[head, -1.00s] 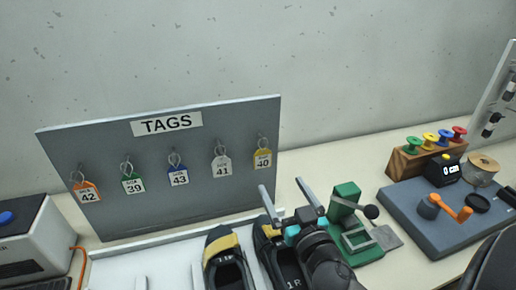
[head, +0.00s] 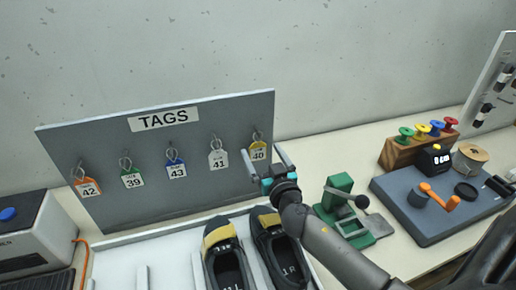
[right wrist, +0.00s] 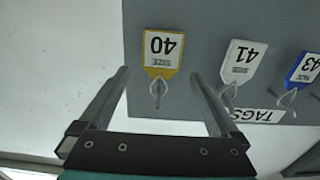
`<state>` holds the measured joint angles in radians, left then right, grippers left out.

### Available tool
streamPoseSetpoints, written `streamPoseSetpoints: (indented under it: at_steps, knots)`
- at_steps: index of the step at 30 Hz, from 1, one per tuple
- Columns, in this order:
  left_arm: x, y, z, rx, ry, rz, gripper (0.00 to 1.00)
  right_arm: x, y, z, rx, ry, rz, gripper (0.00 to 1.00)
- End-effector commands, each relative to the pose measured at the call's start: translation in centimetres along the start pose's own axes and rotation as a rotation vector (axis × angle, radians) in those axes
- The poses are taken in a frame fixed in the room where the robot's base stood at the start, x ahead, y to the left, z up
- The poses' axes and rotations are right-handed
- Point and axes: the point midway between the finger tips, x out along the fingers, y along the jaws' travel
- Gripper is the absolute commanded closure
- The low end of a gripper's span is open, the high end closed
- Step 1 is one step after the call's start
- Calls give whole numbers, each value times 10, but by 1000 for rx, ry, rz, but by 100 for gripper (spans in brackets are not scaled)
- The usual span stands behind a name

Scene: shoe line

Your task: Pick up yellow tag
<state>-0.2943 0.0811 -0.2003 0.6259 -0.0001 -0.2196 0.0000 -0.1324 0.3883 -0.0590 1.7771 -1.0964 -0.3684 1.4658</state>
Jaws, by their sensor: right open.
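The yellow tag (head: 258,151), marked 40, hangs by its string loop from a hook at the right end of the grey TAGS board (head: 110,150). In the right wrist view the yellow tag (right wrist: 161,54) appears upside down, beyond the fingertips and roughly between the two fingers. My right gripper (head: 262,158) is open and empty, raised in front of the board's right edge with its fingers pointing at the tag. It also shows in the right wrist view (right wrist: 160,82). Whether a finger touches the tag cannot be told. My left gripper is not in view.
The white tag 41 (head: 218,158) hangs just left of the yellow one, then blue 43 (head: 176,170), green 39 and orange 42. Two black-and-yellow shoes (head: 228,262) stand below. A green press (head: 345,205) and a blue-grey station (head: 430,215) lie to the right.

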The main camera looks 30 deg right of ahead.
Motion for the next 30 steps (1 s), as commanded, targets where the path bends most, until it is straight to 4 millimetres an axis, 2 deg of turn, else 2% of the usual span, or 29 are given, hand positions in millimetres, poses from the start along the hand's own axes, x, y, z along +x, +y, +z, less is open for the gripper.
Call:
streamPoseSetpoints:
  at_steps: [3,9,19,30]
  knots:
    - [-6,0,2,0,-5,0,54,17,0,-4,-3,3,1,3]
    - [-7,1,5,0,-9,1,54,36,-1,-1,-1,1,0,3]
    - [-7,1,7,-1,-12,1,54,39,0,-1,-1,0,1,3]
    - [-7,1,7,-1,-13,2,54,39,0,-1,0,0,1,44]
